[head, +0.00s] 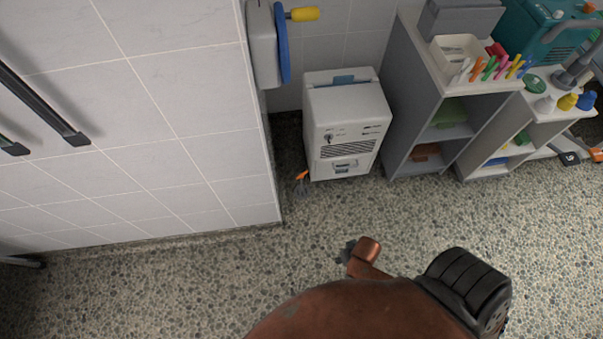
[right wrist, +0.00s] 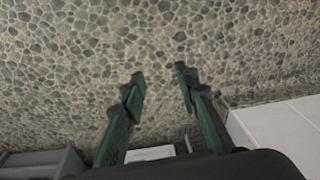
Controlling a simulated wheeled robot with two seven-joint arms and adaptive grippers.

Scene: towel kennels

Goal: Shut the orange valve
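A small orange valve handle (head: 301,176) shows low down beside the white cabinet (head: 341,125), near the corner of the tiled wall. A grey fitting below it is partly seen and small. My right gripper (right wrist: 159,78) shows in the right wrist view with its two green fingers apart and nothing between them but pebbled floor. I cannot make out the orange handle in that view; a small grey piece (right wrist: 186,131) near the cabinet may be its fitting. My left gripper is in neither view.
The tiled wall (head: 190,120) stands left of the valve. A blue wheel with a yellow handle (head: 304,14) sticks out above. Grey shelves (head: 408,120) with pens and bottles stand right of the cabinet. The pebbled floor (head: 200,285) in front is clear.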

